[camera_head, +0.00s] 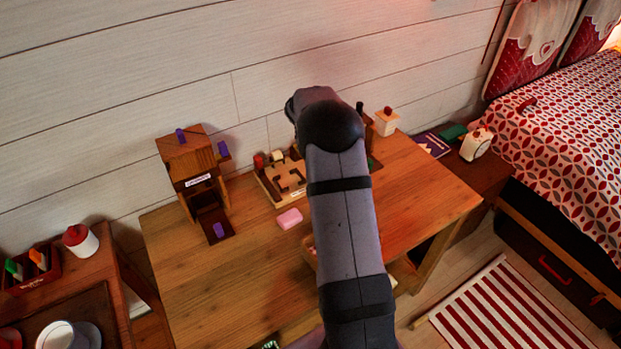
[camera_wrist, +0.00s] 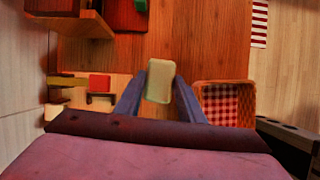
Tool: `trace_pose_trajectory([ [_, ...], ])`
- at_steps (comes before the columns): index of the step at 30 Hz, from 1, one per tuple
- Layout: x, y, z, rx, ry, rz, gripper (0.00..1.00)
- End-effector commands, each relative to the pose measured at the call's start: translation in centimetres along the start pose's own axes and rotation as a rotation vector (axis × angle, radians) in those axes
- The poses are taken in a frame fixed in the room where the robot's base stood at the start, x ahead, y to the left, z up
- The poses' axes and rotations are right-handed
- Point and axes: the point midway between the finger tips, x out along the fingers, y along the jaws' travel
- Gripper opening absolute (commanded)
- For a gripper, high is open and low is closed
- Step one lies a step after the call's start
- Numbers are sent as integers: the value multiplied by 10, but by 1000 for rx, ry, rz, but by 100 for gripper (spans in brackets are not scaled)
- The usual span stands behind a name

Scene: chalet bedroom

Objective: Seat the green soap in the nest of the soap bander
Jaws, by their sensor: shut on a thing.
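My gripper (camera_wrist: 160,92) is shut on the green soap (camera_wrist: 159,80), a pale green block upright between the two fingertips in the wrist view. In the head view my arm hides both gripper and soap. A pale wooden fixture with cut-out shapes (camera_head: 289,177) stands near the wall, left of my arm; it looks like the soap bander, but I cannot make out its nest surely. In the wrist view its board (camera_wrist: 123,84), with a red block (camera_wrist: 100,82) and a dark bracket (camera_wrist: 100,98), lies left of the soap. The soap is apart from these parts.
A wooden cabinet with purple knobs (camera_head: 190,165) stands at the table's left. A pink soap (camera_head: 289,218) lies in front of the fixture. A gingham-lined basket (camera_wrist: 226,103) is right of my gripper in the wrist view. A white box with a red knob (camera_head: 386,122) stands at the back.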

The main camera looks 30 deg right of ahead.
Motion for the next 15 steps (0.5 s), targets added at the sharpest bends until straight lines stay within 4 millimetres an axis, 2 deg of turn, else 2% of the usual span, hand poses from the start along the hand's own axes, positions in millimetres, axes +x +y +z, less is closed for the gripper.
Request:
trace_pose_trajectory([
  [8,-6,39,-7,-14,-15,8,12],
  [15,-19,80,-24,-30,-21,14,12],
])
